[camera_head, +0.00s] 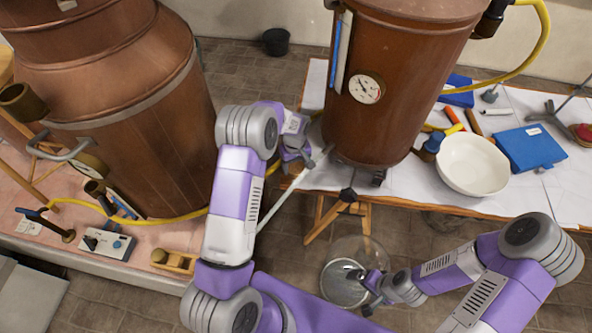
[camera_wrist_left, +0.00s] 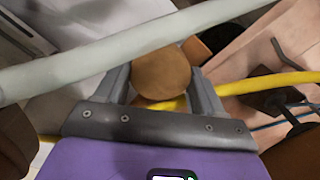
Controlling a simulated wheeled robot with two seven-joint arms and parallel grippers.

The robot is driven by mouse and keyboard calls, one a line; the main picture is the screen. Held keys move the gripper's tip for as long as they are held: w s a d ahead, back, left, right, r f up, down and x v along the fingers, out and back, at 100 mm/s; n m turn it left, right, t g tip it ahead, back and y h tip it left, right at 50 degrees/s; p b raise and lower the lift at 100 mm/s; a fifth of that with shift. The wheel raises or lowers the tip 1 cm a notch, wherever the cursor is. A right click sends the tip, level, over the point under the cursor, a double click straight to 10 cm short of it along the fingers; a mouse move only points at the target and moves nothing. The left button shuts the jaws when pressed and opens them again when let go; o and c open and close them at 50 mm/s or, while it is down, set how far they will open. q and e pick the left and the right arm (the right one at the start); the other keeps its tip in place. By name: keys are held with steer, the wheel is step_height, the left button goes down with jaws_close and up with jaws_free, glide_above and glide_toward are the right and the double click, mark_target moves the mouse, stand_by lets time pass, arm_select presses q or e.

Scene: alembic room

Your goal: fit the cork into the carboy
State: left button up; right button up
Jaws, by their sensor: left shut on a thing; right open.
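The cork (camera_wrist_left: 161,73) is a round tan-brown piece between the two fingers of my left gripper (camera_wrist_left: 162,85) in the left wrist view. That gripper is shut on it. In the head view my left gripper (camera_head: 300,152) is beside the copper vessel, above the table's left end, and the cork cannot be made out there. What looks like the carboy (camera_head: 338,284), a clear round glass vessel, stands low in front of the table. My right gripper (camera_head: 368,283) is open at its right side, overlapping it in view; contact cannot be told.
A pale rod (camera_head: 288,196) slants beside my left arm and crosses the wrist view. A copper vessel (camera_head: 390,110) stands on the white-topped table, with a white bowl (camera_head: 472,165) and blue book (camera_head: 530,147). A large copper still (camera_head: 130,120) fills the left. Yellow hose (camera_head: 180,218) runs low.

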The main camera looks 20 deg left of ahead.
mark_target(295, 167)
arm_select(q)
steer(key=shift+r+p, duration=1.2)
steer(key=shift+r, duration=0.9)
